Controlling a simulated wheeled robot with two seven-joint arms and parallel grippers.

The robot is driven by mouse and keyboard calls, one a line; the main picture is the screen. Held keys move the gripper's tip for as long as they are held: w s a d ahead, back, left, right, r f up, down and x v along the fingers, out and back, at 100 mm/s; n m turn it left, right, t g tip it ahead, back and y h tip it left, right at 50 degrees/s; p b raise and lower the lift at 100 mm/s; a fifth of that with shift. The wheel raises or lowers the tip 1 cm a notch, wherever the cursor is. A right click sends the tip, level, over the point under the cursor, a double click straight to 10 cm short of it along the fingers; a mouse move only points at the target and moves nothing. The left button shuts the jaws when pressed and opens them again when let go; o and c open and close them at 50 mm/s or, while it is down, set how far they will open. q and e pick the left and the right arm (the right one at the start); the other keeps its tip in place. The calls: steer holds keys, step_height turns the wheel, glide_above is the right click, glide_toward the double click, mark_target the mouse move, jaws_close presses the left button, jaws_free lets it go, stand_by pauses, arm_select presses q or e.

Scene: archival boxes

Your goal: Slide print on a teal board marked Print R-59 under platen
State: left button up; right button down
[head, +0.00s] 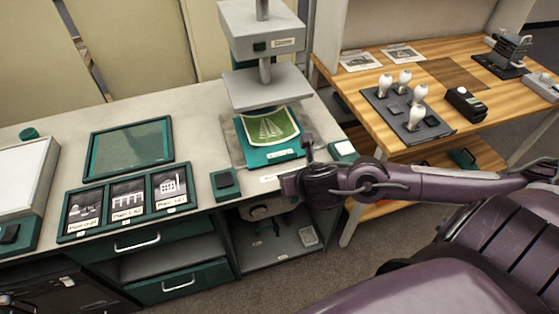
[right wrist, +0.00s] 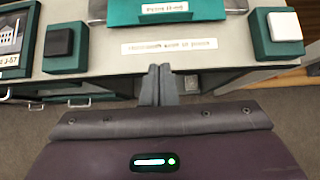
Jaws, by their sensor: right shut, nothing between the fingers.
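The print (head: 270,127), a green picture on a teal board (head: 287,151), lies on the press bed (head: 230,145) below the raised platen (head: 262,87). Its front part sticks out toward me, and the picture's edges look curled. The board's front edge and white label show in the right wrist view (right wrist: 200,12), where the label is blurred. My right gripper (head: 287,183) is in front of the board, near the counter's front edge, apart from the board. Its fingers (right wrist: 160,85) are shut and empty, just short of a label strip (right wrist: 168,46). My left gripper is out of view.
Teal blocks with a black top (head: 224,183) and a white top (head: 343,150) flank the press front. Three framed prints (head: 128,197) and a green-topped tray (head: 130,147) lie left. A wooden table (head: 440,75) with white-handled tools stands right.

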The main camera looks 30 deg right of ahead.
steer(key=b+x, duration=0.1)
steer(key=x, duration=0.6)
steer(key=shift+w+f, duration=0.3)
steer(key=shift+w+d+r+p, duration=0.15)
steer(key=shift+w+p, duration=0.15)
steer(key=shift+w, duration=0.3)
steer(key=shift+w+d+f+p, duration=0.15)
steer(key=shift+w+p, duration=0.1)
steer(key=shift+w, duration=0.4)
steer(key=shift+w+d, duration=0.2)
steer(key=shift+w, duration=0.55)
steer(key=shift+w+d, duration=0.2)
steer(key=shift+w, duration=0.5)
steer(key=shift+w+d, duration=0.15)
steer(key=shift+w, duration=0.6)
steer(key=shift+s, duration=0.1)
